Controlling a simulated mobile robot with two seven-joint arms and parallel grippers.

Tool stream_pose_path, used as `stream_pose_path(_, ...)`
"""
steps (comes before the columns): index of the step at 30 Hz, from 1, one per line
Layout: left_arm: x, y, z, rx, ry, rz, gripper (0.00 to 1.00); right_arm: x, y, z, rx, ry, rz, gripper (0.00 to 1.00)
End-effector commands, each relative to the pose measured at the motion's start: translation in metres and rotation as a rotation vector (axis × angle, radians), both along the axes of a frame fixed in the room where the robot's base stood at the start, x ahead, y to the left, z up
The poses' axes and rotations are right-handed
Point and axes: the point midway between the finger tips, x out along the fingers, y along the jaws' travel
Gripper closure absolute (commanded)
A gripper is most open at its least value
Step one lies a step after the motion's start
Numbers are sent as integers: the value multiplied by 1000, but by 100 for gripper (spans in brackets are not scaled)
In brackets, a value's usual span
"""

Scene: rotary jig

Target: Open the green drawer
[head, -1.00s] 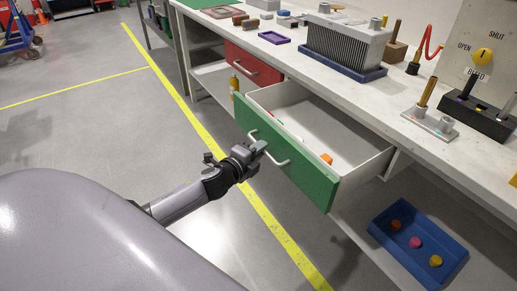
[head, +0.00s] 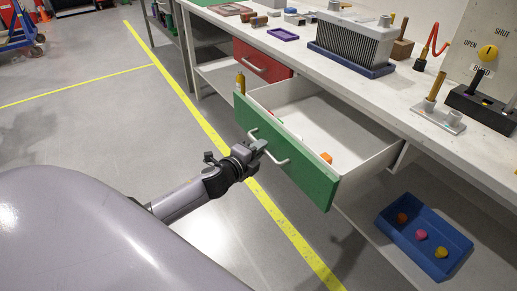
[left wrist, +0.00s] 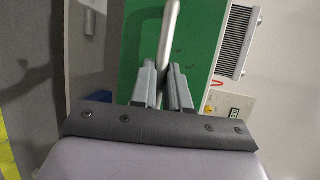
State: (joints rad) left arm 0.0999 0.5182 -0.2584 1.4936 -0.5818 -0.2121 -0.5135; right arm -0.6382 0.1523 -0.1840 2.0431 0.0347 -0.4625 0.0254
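The green drawer (head: 300,168) is pulled well out from under the bench in the head view, and its white inside shows. An orange piece (head: 326,158) lies inside near the front. A pale bar handle (head: 280,158) runs across the green front. My left gripper (head: 259,147) is at this handle. In the left wrist view its fingers (left wrist: 164,85) stand on either side of the handle bar (left wrist: 168,40) and look closed on it, with the green front (left wrist: 205,30) behind. My right gripper is not in view.
A red drawer (head: 262,62) further along is shut. A blue tray (head: 390,240) with several coloured knobs sits on the lower shelf. The bench top (head: 400,95) carries a finned block (head: 350,40) and a lever panel (head: 480,100). The floor in front is clear.

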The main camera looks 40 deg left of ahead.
Motion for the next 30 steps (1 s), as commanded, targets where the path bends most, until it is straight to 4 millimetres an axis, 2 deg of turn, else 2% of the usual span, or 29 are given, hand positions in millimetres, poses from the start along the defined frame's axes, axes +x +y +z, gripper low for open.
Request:
stream_pose_path(1,0,1,0,1,0,2,69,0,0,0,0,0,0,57)
stream_pose_path(2,0,1,0,1,0,2,60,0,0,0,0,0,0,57)
stream_pose_path(14,-5,0,1,0,1,0,60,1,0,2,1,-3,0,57)
stream_pose_path(30,-64,0,12,0,1,1,60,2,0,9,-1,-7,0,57)
